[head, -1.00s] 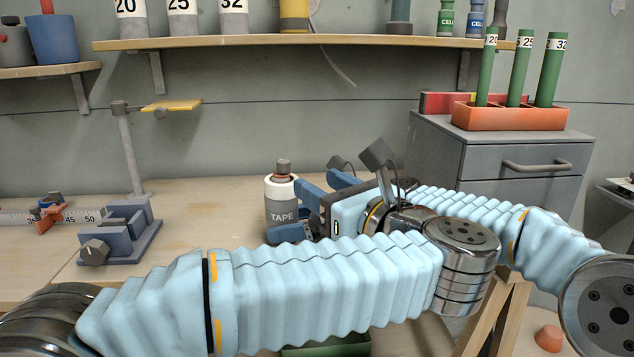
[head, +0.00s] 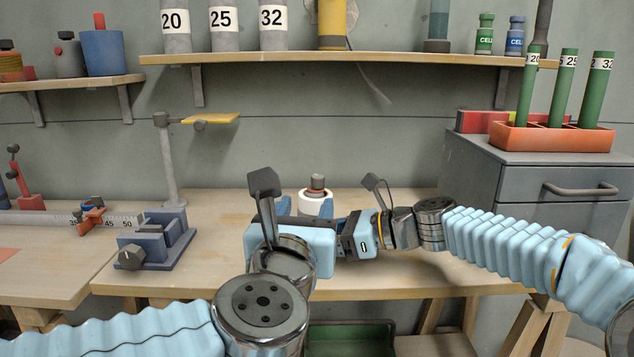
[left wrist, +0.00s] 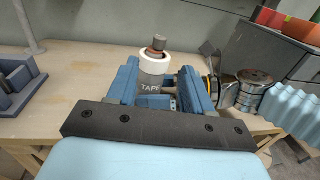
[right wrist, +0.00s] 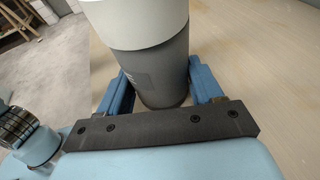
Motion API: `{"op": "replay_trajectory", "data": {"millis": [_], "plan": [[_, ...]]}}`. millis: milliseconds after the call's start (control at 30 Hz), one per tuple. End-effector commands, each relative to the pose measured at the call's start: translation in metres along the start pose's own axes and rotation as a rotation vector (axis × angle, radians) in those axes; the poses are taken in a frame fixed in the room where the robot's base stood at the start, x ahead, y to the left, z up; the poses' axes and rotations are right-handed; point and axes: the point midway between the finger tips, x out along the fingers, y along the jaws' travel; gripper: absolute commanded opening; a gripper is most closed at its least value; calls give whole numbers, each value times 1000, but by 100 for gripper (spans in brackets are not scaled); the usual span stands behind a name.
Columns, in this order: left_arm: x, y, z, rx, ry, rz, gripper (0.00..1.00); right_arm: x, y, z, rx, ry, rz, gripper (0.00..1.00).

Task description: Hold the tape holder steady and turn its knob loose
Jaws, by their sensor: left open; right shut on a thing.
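The tape holder (head: 315,205) is a grey cylinder with a white ring near its top and a small brown-grey knob (head: 317,182). It stands upright on the bench; its TAPE label (left wrist: 150,87) shows in the left wrist view. My right gripper (right wrist: 160,92) is shut on its grey body from the right, below the white ring. My left gripper (head: 304,207) is open in front of it. In the left wrist view its fingers show on either side of the holder, below the knob. The holder's lower part is hidden by my grippers in the head view.
A blue clamp fixture (head: 160,242) with a post stands to the left, beside a ruler strip (head: 105,221). A grey drawer cabinet (head: 540,180) with green tubes in an orange tray (head: 552,138) stands to the right. The bench between fixture and holder is clear.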

Motion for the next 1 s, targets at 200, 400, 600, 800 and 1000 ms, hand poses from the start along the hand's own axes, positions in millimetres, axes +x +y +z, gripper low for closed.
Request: {"op": "replay_trajectory", "data": {"millis": [200,400,600,800,1000], "plan": [[44,0,-1,-2,4,1,51,0,0,1,0,-1,0,48],[85,0,-1,-1,2,1,51,0,0,1,-1,-1,0,48],[108,0,0,-1,1,1,51,0,0,1,-1,-1,0,48],[112,0,0,-1,0,1,51,0,0,1,-1,-1,0,48],[112,0,0,-1,0,1,41,0,0,1,-1,-1,0,48]]}}
